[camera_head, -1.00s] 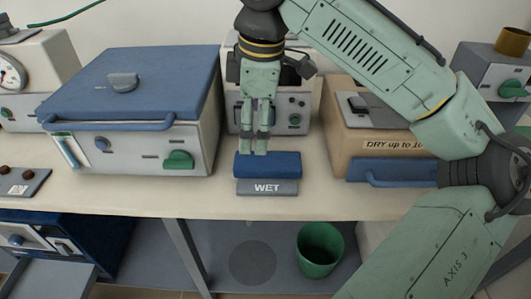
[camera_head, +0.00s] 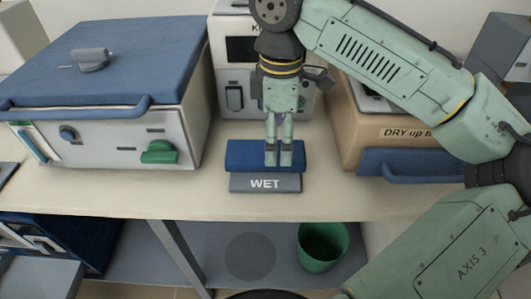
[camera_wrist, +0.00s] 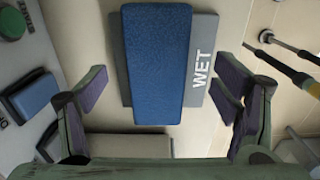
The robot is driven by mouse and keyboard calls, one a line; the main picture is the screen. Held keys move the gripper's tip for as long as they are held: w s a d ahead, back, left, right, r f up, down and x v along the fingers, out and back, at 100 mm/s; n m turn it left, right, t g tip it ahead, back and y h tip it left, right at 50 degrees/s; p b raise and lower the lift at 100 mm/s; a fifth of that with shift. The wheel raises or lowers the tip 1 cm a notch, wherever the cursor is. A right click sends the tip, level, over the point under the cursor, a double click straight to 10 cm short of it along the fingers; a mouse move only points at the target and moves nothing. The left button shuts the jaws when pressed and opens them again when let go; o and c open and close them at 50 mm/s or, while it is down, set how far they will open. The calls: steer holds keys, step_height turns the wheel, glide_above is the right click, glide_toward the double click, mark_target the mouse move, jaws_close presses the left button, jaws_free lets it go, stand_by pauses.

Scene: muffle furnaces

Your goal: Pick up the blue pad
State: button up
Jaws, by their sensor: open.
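The blue pad (camera_head: 240,155) lies on a grey base marked WET (camera_head: 264,184) near the front edge of the bench. My gripper (camera_head: 278,160) points down, with its fingertips over or just in front of the pad's right part in the head view. The wrist view shows the blue pad (camera_wrist: 155,65) lengthwise in the upper middle, beside the white WET lettering. In that view my gripper's fingers (camera_wrist: 163,95) are spread wide to either side of the pad, with nothing held between them. Exact height over the pad cannot be told.
A blue-lidded furnace (camera_head: 110,80) with a green knob stands left. A beige box labelled DRY (camera_head: 400,133) with a blue handle stands right. A white device (camera_head: 237,90) is behind my gripper. A green bin (camera_head: 322,247) sits below the bench.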

steer(key=shift+w+a+f, duration=0.1)
steer(key=shift+w+f, duration=0.1)
steer(key=shift+f, duration=1.65)
steer(key=shift+c, duration=0.6)
steer(key=c, duration=0.9)
